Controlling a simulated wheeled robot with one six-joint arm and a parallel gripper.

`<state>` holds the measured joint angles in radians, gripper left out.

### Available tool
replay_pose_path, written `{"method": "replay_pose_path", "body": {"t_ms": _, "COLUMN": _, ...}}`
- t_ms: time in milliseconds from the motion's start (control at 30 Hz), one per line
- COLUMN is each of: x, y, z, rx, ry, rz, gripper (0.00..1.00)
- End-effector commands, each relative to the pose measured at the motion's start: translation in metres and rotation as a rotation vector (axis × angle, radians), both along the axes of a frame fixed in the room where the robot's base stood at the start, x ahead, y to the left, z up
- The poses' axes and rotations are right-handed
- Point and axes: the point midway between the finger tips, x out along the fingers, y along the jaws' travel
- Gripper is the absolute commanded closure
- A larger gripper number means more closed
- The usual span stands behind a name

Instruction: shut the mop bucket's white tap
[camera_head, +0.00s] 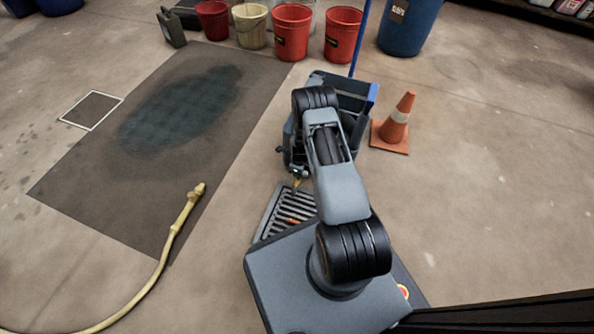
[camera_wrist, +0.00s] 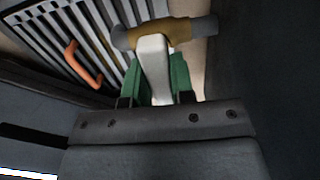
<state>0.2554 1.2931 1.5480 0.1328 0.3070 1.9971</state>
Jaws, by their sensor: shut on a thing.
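The mop bucket (camera_head: 352,88) is dark grey with a blue edge and stands upright behind my arm, which hides much of it. In the wrist view, its tap has a white lever (camera_wrist: 154,52) on a brass body (camera_wrist: 178,31) with grey pipe ends on both sides. The lever sits about crosswise to the pipe and points toward my gripper. My gripper (camera_wrist: 156,84) has green finger pads, one on each side of the lever, and is shut on it. In the head view my arm hides the jaws, and the tap is too small to make out clearly.
A floor drain grate (camera_head: 283,212) lies below the tap, with an orange handle (camera_wrist: 83,64) over it. A traffic cone (camera_head: 396,120) stands right of the bucket. A yellow hose (camera_head: 168,245) lies at left. Red buckets (camera_head: 291,35) stand at the back. The right floor is clear.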

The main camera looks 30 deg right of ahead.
Motion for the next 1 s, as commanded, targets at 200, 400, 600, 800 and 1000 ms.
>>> {"method": "replay_pose_path", "body": {"t_ms": 200, "x": -0.003, "y": 0.000, "z": -0.001, "rx": 0.003, "ry": 0.008, "rz": -0.005, "gripper": 0.64}}
{"method": "replay_pose_path", "body": {"t_ms": 400, "x": -0.002, "y": 0.001, "z": -0.001, "rx": 0.000, "ry": 0.006, "rz": 0.005, "gripper": 0.52}}
{"method": "replay_pose_path", "body": {"t_ms": 600, "x": -0.001, "y": 0.002, "z": 0.001, "rx": -0.003, "ry": 0.008, "rz": 0.005, "gripper": 0.52}}
{"method": "replay_pose_path", "body": {"t_ms": 800, "x": 0.000, "y": 0.002, "z": 0.027, "rx": -0.009, "ry": 0.011, "rz": 0.005, "gripper": 0.52}}
{"method": "replay_pose_path", "body": {"t_ms": 1000, "x": 0.001, "y": 0.004, "z": 0.069, "rx": -0.013, "ry": 0.011, "rz": 0.004, "gripper": 0.52}}
